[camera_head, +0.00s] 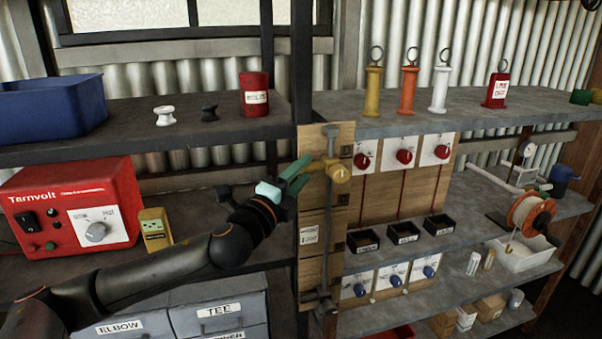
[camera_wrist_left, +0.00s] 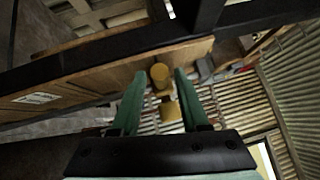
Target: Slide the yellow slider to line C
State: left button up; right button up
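The yellow slider (camera_head: 341,173) sits near the top of a dark vertical rail (camera_head: 328,225) on a wooden board (camera_head: 311,270) in the head view. Small dark markers run down the board's right side, one above the slider (camera_head: 346,151) and others below it (camera_head: 343,199) (camera_head: 341,246); their letters are too small to read. My left gripper (camera_head: 307,169), with green fingers, is just left of the slider. In the left wrist view the fingers are open, with the yellow slider (camera_wrist_left: 160,76) in the gap between them; I cannot tell whether they touch it. My right gripper is not in view.
A shelf above holds a red can (camera_head: 255,94), white and dark spools and a blue bin (camera_head: 50,108). A red Tarnvolt box (camera_head: 70,208) and a yellow meter (camera_head: 155,229) stand left. Right of the rail are red knobs (camera_head: 404,156) and black trays (camera_head: 403,232).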

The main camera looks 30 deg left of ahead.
pick_arm(q)
grip_shut()
dwell(1.1)
